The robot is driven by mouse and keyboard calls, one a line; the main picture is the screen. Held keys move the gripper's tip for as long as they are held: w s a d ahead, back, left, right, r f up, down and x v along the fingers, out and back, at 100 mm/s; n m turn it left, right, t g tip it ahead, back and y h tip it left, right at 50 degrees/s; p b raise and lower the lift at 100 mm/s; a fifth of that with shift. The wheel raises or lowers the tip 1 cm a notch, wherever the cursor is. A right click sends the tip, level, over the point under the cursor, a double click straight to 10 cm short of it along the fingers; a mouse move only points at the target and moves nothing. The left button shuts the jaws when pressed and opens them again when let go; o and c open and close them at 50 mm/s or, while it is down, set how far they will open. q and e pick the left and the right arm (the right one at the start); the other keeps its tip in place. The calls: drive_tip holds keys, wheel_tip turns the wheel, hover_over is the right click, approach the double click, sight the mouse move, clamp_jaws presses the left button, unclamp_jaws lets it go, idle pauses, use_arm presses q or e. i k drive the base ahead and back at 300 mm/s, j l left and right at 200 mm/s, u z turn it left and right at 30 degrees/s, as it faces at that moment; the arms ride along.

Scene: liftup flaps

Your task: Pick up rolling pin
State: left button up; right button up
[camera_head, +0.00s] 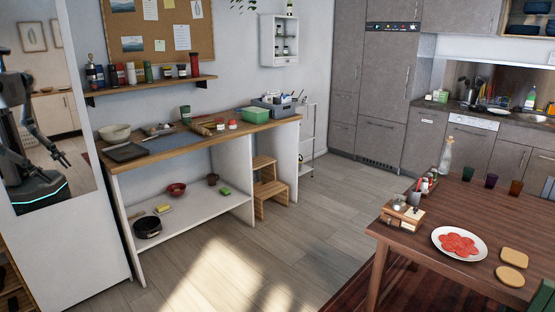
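I cannot make out a rolling pin for certain. The long wooden worktop (122,167) against the left wall holds a pale bowl (115,132), a dark tray (126,152), a grey mat (176,143), a wooden tray or board (207,128) with small items, and a green box (255,114). The items there are too small to tell apart. Neither of my grippers comes directly into the view. A mirror (52,60) at the left edge reflects my body and an arm, too small to read the gripper's state.
A wooden table (405,240) at the right holds a white plate (442,244) with red slices, a wooden caddy (402,214) and cups. A step stool (270,190) stands under the worktop. Kitchen cabinets (385,90) line the back. The floor (300,220) between is clear.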

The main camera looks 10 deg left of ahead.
sight(195, 127)
drive_tip(key=i+j+u, duration=0.3)
drive_tip(key=i, duration=0.55)
drive_tip(key=i+u, duration=0.3)
drive_tip(key=i, duration=1.85)
drive_tip(key=i+l, duration=0.15)
drive_tip(key=i, duration=1.2)
